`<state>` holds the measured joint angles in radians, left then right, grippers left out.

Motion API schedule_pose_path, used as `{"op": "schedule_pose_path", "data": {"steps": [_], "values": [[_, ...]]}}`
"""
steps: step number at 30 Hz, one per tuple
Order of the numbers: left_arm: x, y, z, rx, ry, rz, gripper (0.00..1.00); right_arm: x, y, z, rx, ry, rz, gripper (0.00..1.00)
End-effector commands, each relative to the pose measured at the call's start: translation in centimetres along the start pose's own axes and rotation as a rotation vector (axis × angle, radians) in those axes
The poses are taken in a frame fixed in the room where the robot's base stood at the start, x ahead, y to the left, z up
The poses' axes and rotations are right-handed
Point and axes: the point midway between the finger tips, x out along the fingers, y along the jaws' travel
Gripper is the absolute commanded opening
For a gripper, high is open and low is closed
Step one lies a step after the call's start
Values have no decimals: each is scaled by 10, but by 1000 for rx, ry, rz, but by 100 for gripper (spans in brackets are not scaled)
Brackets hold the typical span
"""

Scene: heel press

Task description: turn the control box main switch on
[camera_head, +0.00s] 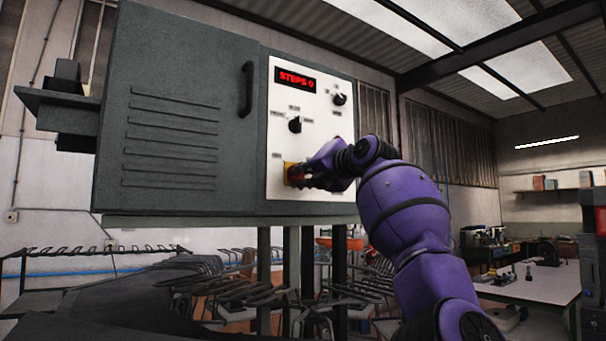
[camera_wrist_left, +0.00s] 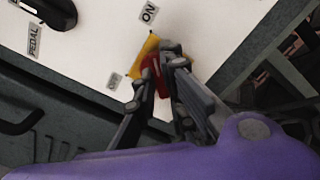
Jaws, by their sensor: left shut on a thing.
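The control box (camera_head: 175,115) is a grey cabinet with a white panel (camera_head: 335,110) on its right part. Its main switch, a red handle (camera_wrist_left: 162,78) on a yellow plate (camera_wrist_left: 146,50), is low on that panel; the plate also shows in the head view (camera_head: 288,167). "ON" and "OFF" labels are beside it in the left wrist view. My left gripper (camera_head: 300,174) is at the switch, its fingers (camera_wrist_left: 157,74) shut on the red handle from both sides. The fingers partly hide the handle, and I cannot tell which label it points to. My right gripper is not in view.
Two black knobs (camera_head: 295,124) (camera_head: 340,99) and a red "STEPS 0" display (camera_head: 296,79) are above the switch. A black door handle (camera_head: 246,90) sticks out to the left. Racks with dark hooks (camera_head: 230,285) stand below. A workbench (camera_head: 535,283) is at right.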

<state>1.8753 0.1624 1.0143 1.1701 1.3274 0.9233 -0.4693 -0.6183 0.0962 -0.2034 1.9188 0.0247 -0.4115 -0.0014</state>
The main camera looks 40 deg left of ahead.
Motion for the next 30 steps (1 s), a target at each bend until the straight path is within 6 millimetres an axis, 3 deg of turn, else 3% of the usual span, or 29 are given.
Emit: {"op": "schedule_pose_path", "data": {"steps": [1, 2, 6, 17, 20, 30], "values": [[-1, 1, 1, 2, -3, 2, 0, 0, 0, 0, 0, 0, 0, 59], [-1, 1, 1, 2, -3, 2, 13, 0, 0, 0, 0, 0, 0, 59], [-1, 1, 1, 1, -2, 1, 29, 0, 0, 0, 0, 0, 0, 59], [-5, 0, 1, 0, -2, 0, 29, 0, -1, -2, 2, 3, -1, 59], [-17, -1, 1, 0, -4, 0, 29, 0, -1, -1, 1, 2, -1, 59], [-88, 0, 1, 0, -5, 0, 29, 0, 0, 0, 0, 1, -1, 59]]}}
